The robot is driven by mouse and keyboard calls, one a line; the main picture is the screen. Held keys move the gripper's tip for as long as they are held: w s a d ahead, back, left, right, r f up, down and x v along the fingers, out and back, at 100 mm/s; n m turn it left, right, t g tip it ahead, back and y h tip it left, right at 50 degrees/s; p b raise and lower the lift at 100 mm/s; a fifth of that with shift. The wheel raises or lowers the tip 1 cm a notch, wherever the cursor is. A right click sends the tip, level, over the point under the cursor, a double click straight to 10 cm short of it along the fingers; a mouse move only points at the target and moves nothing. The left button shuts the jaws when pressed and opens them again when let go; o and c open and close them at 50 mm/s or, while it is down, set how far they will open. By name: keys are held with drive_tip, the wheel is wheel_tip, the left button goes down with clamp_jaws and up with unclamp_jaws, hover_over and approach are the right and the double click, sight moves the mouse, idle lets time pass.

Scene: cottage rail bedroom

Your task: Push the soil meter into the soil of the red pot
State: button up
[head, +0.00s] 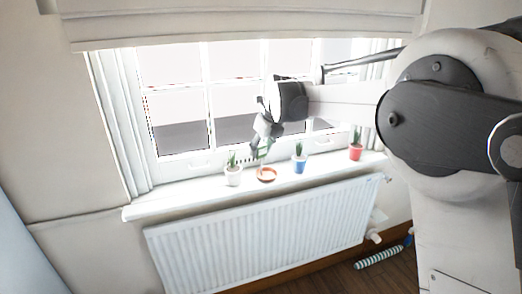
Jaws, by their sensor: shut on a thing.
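The red pot (356,153) stands upright at the right of the white windowsill, with a green plant in it. My gripper (257,143) points down above the sill, left of the blue pot and well apart from the red pot. It is shut on a small greenish thing (266,147), seemingly the soil meter, held above an orange saucer (266,178). The thing is too small to make out clearly, and the fingers partly hide it. The soil surface inside the red pot is too small to see.
A white pot (233,179) and a blue pot (299,167), each with a green plant, stand on the sill (190,197). The window is close behind. A white radiator (260,230) hangs below. A striped roll (378,257) lies on the floor.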

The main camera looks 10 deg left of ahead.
sight(260, 155)
drive_tip(key=shift+r, duration=0.1)
drive_tip(key=shift+s+d+r+p, duration=0.25)
drive_tip(key=shift+s+d+r, duration=0.15)
drive_tip(key=shift+s+r, duration=0.3)
drive_tip(key=shift+s+d+r+p, duration=0.25)
drive_tip(key=shift+s+d+r, duration=0.15)
drive_tip(key=shift+s+r, duration=0.25)
drive_tip(key=shift+w, duration=0.1)
